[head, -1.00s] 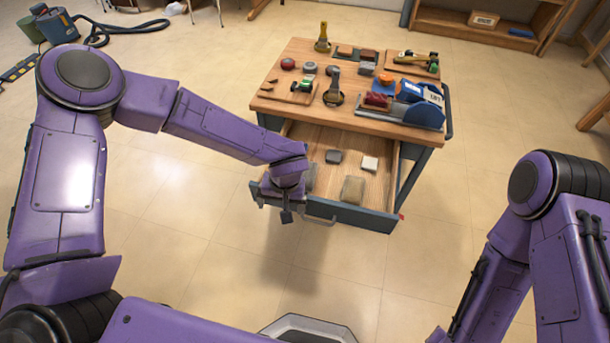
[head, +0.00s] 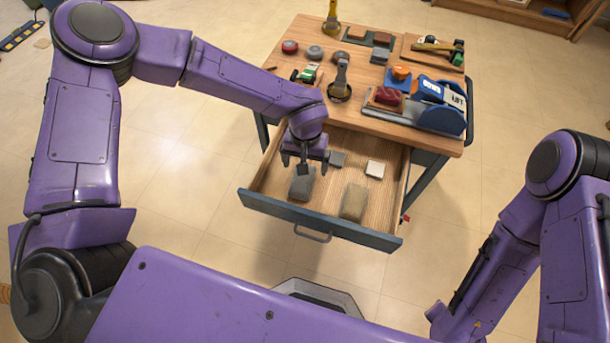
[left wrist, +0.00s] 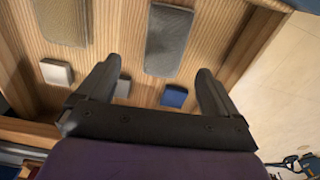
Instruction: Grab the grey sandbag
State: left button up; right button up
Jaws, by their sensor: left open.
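The grey sandbag (head: 302,185) lies flat in the left front part of the open drawer (head: 325,228). In the left wrist view the grey sandbag (left wrist: 168,42) lies beyond the fingertips, roughly between their lines. My left gripper (head: 305,163) is over the drawer, just behind the sandbag in the head view, its fingers pointing down. It is open and empty, and its two spread fingers show in the left wrist view (left wrist: 158,72). It appears apart from the sandbag. My right gripper is out of view.
A tan bag (head: 354,202), a white block (head: 375,169) and a small grey block (head: 337,159) lie in the drawer. A blue item (left wrist: 174,96) shows in the left wrist view. The cluttered cart top (head: 300,81) stands behind my left gripper.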

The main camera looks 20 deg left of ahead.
aim_at(302, 180)
pick_arm(q)
jog(key=f, duration=0.5)
jog(key=f+b, duration=0.1)
jog(key=f, duration=0.1)
jog(key=shift+s+a+f, duration=0.1)
jog(key=shift+a+f, duration=0.2)
jog(key=shift+a, duration=0.1)
jog(key=c, duration=1.4)
jog(key=shift+r, duration=0.2)
